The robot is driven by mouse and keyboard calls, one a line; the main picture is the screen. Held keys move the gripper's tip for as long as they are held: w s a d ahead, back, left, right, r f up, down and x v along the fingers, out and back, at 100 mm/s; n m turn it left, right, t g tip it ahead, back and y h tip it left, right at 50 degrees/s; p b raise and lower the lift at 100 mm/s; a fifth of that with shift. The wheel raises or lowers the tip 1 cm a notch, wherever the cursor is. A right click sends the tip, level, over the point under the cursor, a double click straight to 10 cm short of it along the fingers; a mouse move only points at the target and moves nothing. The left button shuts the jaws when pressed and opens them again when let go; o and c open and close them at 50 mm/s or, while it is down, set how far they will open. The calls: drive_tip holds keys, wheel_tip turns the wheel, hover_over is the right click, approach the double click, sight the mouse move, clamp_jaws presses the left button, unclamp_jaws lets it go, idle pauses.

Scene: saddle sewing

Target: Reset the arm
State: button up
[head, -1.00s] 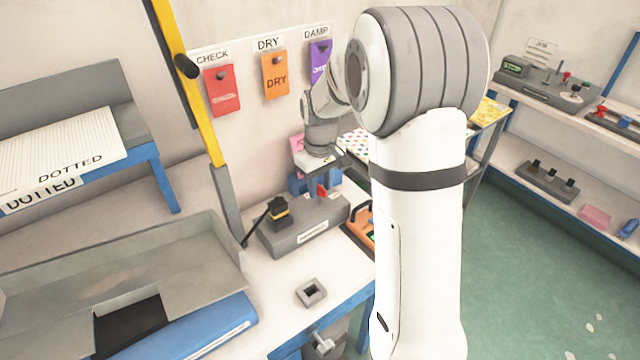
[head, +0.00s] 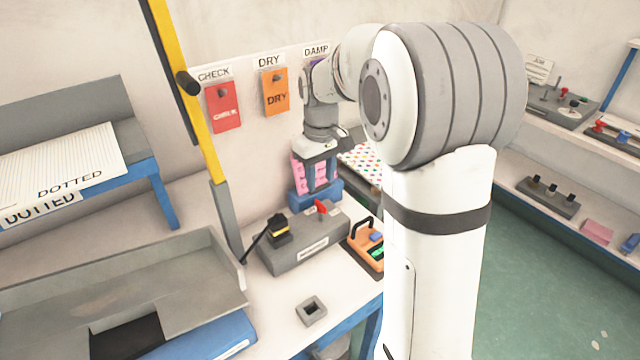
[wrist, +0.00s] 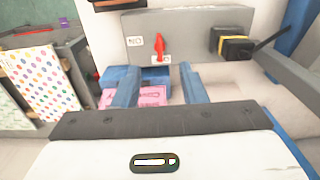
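My gripper (wrist: 158,74) is in the wrist view with its two blue fingers apart. A pink pack with blue (wrist: 152,97) shows beyond and between the fingers; I see no finger closed on it. In the head view my gripper (head: 322,182) hangs pointing down from my arm near the back wall, in front of the pink pack (head: 300,172) and its blue stand (head: 316,192). My arm's large joint and white column fill the right of the head view.
A grey box with a red switch (head: 300,243) and an orange caddy (head: 365,246) stand on the bench below. Red and orange cards (head: 223,107) hang on the wall. A yellow and black post rises at left. Green floor is open at right.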

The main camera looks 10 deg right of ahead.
idle(0.4)
drive_tip(key=s+r+m+t, duration=0.1)
drive_tip(key=s+m, duration=0.3)
drive_tip(key=s, duration=1.9)
drive_tip(key=shift+s+m+t, duration=0.3)
drive_tip(key=shift+s+t, duration=0.1)
drive_tip(key=shift+t, duration=0.5)
drive_tip(key=shift+a, duration=0.1)
